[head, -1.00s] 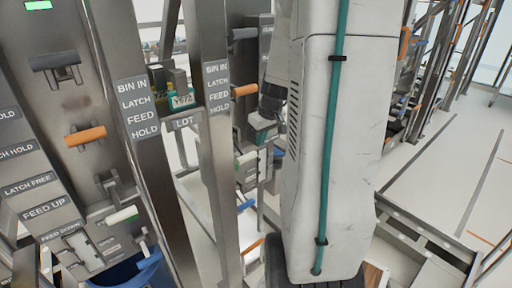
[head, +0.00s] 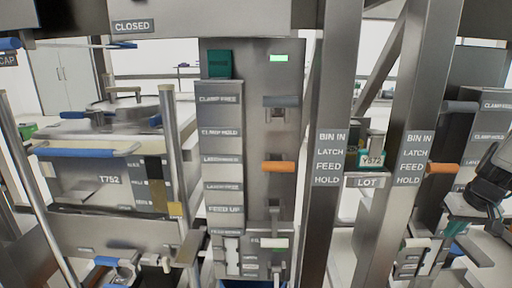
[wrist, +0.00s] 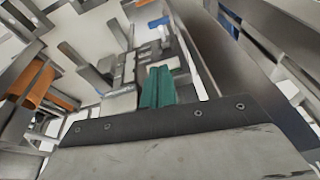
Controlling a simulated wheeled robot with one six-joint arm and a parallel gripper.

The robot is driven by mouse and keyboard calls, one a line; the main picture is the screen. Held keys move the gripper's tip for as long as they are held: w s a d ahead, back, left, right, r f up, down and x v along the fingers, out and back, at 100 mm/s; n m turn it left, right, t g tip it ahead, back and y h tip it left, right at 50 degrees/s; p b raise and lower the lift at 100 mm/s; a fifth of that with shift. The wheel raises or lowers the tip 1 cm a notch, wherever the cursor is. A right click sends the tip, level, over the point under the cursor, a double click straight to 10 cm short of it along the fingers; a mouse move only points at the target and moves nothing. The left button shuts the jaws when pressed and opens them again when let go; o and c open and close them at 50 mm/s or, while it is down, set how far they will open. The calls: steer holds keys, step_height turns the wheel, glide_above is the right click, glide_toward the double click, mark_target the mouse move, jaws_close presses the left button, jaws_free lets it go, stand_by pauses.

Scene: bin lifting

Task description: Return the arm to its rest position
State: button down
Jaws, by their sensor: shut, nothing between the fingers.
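My gripper shows in the wrist view as teal fingers (wrist: 157,88), shut together with nothing between them. In the head view, the dark end of my arm is at the right edge, and the teal fingers (head: 454,231) hang below it, small and partly cut into by the clutter around them. They are to the right of the right-hand labelled post (head: 410,125). I cannot tell in the head view whether they touch anything. Most of my arm is outside the head view.
A steel panel (head: 285,130) with an orange handle (head: 278,166) and a green light stands in the middle. A left-hand labelled post (head: 328,120) and a LOT holder (head: 367,181) are beside it. A machine marked T752 (head: 85,185) stands left. Metal frames crowd the wrist view.

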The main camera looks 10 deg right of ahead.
steer(key=s+a+r+n, duration=0.1)
steer(key=s+a+r, duration=0.2)
steer(key=a, duration=0.7)
steer(key=s+a+r+n+g, duration=0.1)
steer(key=s+a+r, duration=0.2)
steer(key=a, duration=0.8)
steer(key=s+a+r+n, duration=0.1)
steer(key=s+a+r, duration=0.2)
steer(key=s+a, duration=0.3)
steer(key=a, duration=0.4)
steer(key=shift+s+a+r+n+g, duration=0.25)
steer(key=shift+s+n+g, duration=0.05)
